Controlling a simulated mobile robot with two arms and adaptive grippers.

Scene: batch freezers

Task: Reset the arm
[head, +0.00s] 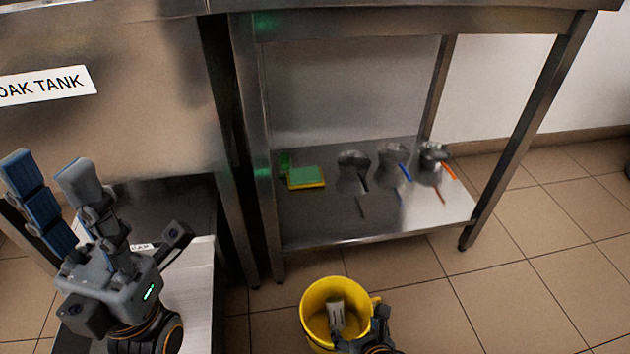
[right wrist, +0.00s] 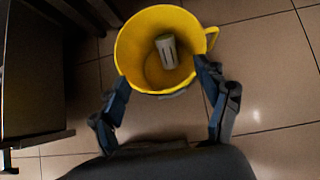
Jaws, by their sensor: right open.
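My left gripper (head: 52,185) is raised at the left of the head view, its two fingers apart and nothing between them. My right gripper (right wrist: 165,88) shows in the right wrist view with its fingers spread wide on either side of the near rim of a yellow bucket (right wrist: 128,55). In the head view only part of the right gripper shows, at the bottom by the yellow bucket (head: 308,310). I cannot tell whether the right fingers touch the bucket.
A steel table with a lower shelf (head: 330,228) stands behind the bucket. On the shelf are a green and yellow sponge (head: 306,178) and several metal scoops (head: 352,170). A steel tank with a sign (head: 45,85) is at the left. Tiled floor (head: 530,290) is clear at the right.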

